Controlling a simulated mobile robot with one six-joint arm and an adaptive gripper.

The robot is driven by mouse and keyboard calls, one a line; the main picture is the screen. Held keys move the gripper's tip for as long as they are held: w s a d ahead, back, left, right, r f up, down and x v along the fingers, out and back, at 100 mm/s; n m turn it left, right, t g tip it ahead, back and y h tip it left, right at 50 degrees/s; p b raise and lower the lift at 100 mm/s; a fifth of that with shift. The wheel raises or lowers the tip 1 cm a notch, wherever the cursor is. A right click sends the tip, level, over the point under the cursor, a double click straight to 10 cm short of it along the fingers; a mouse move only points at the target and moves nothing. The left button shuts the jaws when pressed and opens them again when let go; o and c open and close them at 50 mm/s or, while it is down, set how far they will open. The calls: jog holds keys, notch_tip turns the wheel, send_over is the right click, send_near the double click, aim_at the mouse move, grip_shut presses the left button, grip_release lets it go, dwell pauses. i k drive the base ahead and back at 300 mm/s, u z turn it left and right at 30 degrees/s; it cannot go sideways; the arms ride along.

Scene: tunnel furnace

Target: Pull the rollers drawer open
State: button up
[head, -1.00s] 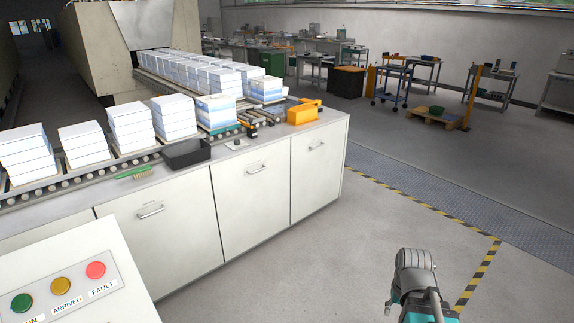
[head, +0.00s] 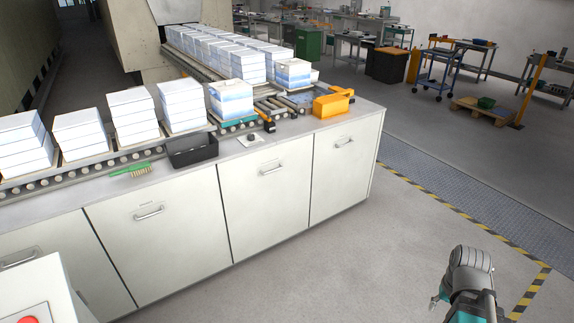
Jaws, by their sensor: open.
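A long white cabinet carries several drawer fronts with bar handles. One front (head: 165,245) has its handle (head: 149,213) at centre left, another front (head: 270,205) has its handle (head: 271,169) in the middle, and a third (head: 340,175) has its handle (head: 344,142) at the right end. A further handle (head: 18,258) shows at the far left. All visible fronts are shut. Their small labels are unreadable, so I cannot tell which is the rollers drawer. My gripper (head: 436,299) is at lower right, small and partly hidden by my arm, open and well apart from the cabinet.
On the cabinet top are a black bin (head: 192,150), a green brush (head: 131,170) and an orange case (head: 332,104). Stacked white blocks (head: 133,117) stand on the roller conveyor behind. A control panel (head: 40,292) stands at lower left. The floor (head: 340,265) before the cabinet is clear.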

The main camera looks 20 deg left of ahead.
aim_at(265, 193)
jog(key=u, duration=0.15)
jog(key=i, duration=0.85)
jog(key=u, duration=1.05)
jog(key=i, duration=0.9)
jog(key=u, duration=0.65)
jog(key=k, duration=0.9)
jog(key=u, duration=0.2)
jog(key=i, duration=0.2)
jog(key=z, duration=0.1)
